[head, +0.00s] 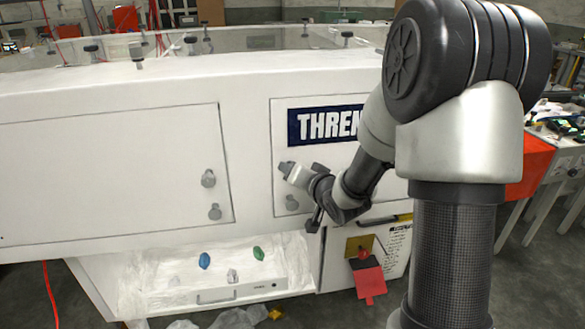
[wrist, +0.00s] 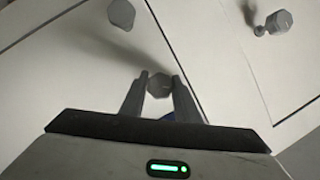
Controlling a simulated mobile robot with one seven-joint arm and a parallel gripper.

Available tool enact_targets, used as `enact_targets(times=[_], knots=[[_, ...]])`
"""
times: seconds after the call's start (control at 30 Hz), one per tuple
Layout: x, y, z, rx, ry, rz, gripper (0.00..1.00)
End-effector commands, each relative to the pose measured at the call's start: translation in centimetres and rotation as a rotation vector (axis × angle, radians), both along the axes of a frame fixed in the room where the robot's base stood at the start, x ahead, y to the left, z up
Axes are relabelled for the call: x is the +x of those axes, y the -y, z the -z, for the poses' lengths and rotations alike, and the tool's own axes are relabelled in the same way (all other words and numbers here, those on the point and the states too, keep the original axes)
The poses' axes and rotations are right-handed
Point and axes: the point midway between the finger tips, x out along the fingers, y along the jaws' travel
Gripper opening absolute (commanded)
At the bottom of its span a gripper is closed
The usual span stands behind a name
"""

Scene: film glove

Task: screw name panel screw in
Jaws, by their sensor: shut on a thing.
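The name panel (head: 330,185) is a white door on the right of the cabinet front, with a dark blue label (head: 318,124) reading "THREN", partly hidden by my arm. My gripper (head: 287,167) is at the panel's left edge, below the label. In the wrist view its two fingers (wrist: 158,88) are closed on the sides of a grey screw knob (wrist: 158,84). I cannot tell how deep this screw sits. A second grey screw (head: 291,202) is lower on the same panel; it also shows in the wrist view (wrist: 120,15).
The left panel (head: 100,175) carries two similar knobs (head: 208,179). A yellow plate with a red tag (head: 368,280) hangs below my forearm. Several knobs stand along the cabinet top. The space in front of the left panel is free.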

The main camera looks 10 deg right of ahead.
Motion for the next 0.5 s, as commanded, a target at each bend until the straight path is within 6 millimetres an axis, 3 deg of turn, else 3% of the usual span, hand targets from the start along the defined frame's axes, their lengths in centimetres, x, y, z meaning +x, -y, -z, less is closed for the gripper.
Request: enact_targets(times=[0.5], knots=[[0.03, 0.17, -0.08, 0.497, 0.000, 0.003, 0.06]])
